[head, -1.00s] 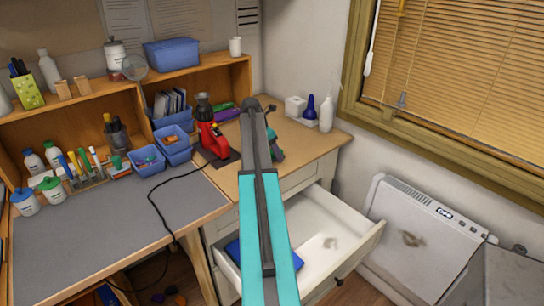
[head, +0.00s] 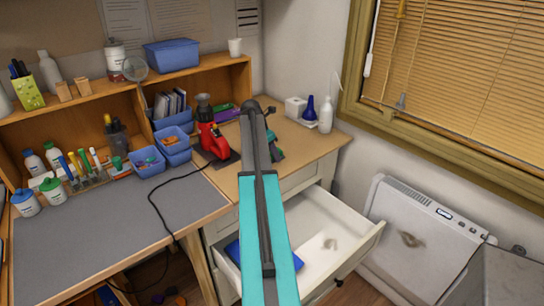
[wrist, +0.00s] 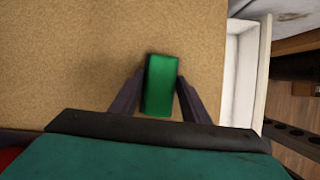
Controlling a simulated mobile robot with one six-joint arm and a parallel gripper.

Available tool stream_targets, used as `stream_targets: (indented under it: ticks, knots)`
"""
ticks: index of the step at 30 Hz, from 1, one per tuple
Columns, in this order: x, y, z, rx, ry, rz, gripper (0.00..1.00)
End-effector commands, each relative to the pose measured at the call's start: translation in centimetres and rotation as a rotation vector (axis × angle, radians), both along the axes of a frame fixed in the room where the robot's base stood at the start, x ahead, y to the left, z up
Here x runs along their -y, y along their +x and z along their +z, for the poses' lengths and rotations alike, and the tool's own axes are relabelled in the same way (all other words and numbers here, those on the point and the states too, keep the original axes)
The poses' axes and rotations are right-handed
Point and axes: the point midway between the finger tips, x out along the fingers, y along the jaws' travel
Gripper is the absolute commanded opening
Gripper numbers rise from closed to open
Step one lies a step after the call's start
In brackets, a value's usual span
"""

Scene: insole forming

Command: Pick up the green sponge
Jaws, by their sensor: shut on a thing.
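In the wrist view, the green sponge (wrist: 160,86) is a small upright-looking green block between the two dark fingers of my gripper (wrist: 160,98). The fingers press on its left and right sides, so the gripper is shut on it. The tan desk top (wrist: 70,60) lies beneath; I cannot tell whether the sponge touches it. In the head view, my arm covers the gripper's fingers and the sponge. Only a teal part of my wrist shows beside the arm, over the right end of the desk.
An open white drawer (head: 335,225) with a blue item (head: 232,250) inside juts out below the desk. A red device (head: 213,142) stands left of my arm. A white bottle (head: 326,115) and a blue bottle (head: 310,107) stand at the back right.

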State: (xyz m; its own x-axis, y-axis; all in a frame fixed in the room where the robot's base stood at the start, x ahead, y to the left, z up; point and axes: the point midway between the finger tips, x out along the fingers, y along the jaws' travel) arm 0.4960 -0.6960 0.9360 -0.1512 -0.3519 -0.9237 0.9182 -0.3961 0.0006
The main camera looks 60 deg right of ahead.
Motion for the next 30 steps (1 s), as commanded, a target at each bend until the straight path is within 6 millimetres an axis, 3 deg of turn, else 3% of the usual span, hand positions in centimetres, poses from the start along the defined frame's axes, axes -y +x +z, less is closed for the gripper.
stream_targets:
  ticks: [9, 22, 30]
  knots:
    - [0.0, 0.0, 0.3, 0.001, 0.0, 0.0, 0.21]
    - [0.1, 0.1, 3.7, 0.001, 0.0, 0.0, 0.21]
    - [-2.3, -1.1, 4.0, 0.001, 0.0, 0.0, 0.21]
